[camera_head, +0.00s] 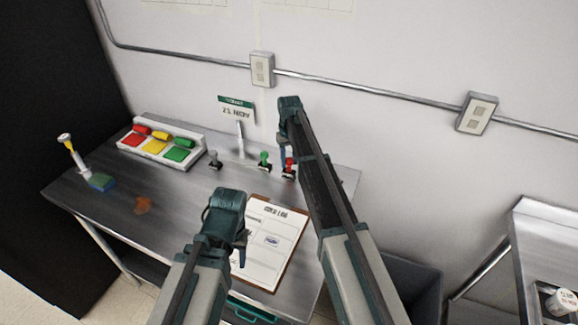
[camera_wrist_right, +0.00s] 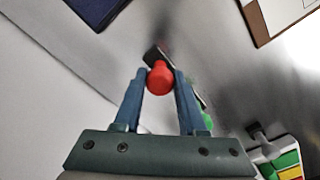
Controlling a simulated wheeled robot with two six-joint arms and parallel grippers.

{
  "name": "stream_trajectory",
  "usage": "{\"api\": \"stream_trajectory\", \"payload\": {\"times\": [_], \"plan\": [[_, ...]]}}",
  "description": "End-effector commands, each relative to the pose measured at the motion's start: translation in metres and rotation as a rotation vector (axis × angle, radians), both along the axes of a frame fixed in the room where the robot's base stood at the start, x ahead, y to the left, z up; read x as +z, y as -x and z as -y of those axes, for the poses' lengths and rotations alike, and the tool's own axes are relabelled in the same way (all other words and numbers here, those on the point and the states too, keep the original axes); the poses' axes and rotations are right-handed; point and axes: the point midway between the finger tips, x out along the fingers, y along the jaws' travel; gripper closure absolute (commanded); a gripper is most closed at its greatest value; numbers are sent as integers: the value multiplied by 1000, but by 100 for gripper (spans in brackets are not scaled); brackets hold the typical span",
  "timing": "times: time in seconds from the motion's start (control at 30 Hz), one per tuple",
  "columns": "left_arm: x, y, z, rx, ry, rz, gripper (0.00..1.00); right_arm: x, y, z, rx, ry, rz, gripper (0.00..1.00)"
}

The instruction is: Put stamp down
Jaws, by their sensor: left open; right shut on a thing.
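A red-handled stamp (camera_head: 289,170) is at the back right of the steel table. In the right wrist view its red knob (camera_wrist_right: 160,76) sits between the two blue fingers of my right gripper (camera_wrist_right: 161,88), which is shut on it. The stamp's black base shows beyond the knob; whether it touches the table I cannot tell. My left gripper (camera_head: 240,245) is open and empty above the clipboard's left side. A green stamp (camera_head: 264,160) and a grey-black stamp (camera_head: 215,158) stand to the left of the red one.
A clipboard (camera_head: 291,265) with a form lies at the table's front right. A tray with red, yellow and green pads (camera_head: 186,136) is at the back left. A date sign (camera_head: 237,108) stands behind. A brush (camera_head: 72,152) and a brown stain (camera_head: 142,205) are on the left.

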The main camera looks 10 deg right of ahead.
Motion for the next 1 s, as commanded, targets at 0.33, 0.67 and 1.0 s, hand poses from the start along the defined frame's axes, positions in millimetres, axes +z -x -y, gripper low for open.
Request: {"api": "stream_trajectory", "payload": {"times": [0.33,0.67,1.0], "plan": [[-4,0,0,0,0,0,50,-4,0,0,0,0,0,95],[-5,0,0,0,0,0,50,-5,0,0,0,0,0,30],[-1,0,0,0,0,0,50,-1,0,0,0,0,0,30]]}}
